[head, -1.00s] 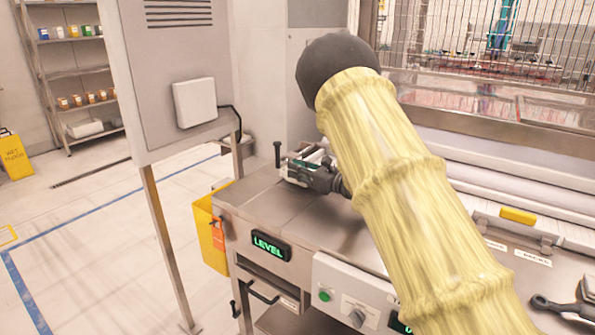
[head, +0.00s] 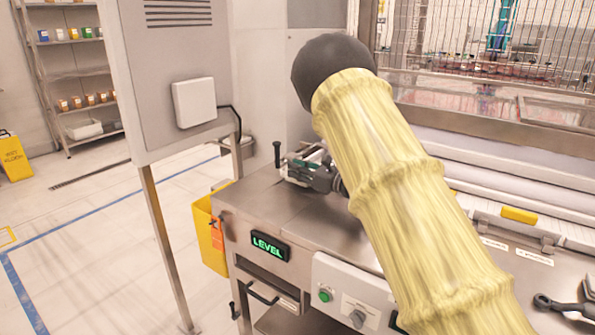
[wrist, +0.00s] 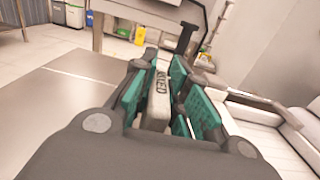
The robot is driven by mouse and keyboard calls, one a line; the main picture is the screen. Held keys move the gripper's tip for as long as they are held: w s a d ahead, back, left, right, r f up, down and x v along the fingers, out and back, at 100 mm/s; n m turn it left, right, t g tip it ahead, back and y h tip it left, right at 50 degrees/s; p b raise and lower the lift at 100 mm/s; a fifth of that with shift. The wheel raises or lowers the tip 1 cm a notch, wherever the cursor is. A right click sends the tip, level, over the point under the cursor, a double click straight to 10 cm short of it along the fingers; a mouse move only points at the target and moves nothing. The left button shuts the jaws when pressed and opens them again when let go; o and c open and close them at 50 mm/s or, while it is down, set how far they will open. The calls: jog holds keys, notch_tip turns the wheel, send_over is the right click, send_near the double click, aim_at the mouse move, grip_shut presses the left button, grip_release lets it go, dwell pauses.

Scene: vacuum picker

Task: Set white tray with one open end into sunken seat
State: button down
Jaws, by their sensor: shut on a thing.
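My gripper (wrist: 160,88) has teal-padded fingers closed on a pale, off-white piece with dark lettering (wrist: 157,112), seen edge-on in the wrist view. It appears to be the white tray; its open end cannot be made out. In the head view my gripper (head: 306,170) is low over the left end of the steel worktop, partly hidden by my yellow-sleeved arm. Whether the tray touches the worktop cannot be told. I cannot make out the sunken seat in either view.
A dark upright post with a knob (head: 277,155) stands just beyond my gripper. The steel worktop (head: 270,205) is bare in front of it. A green LEVEL display (head: 270,246) is on its front. A yellow bin (head: 208,240) hangs at the left, near a grey cabinet (head: 160,60).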

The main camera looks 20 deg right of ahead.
jog(key=shift+f+b, duration=1.3)
jog(key=shift+b, duration=0.15)
dwell(1.1)
jog(key=c, duration=1.3)
grip_release()
jog(key=shift+s, duration=0.1)
jog(key=v, duration=1.1)
jog(key=shift+s+d+r, duration=0.15)
jog(key=shift+s+d, duration=0.15)
jog(key=shift+d, duration=0.05)
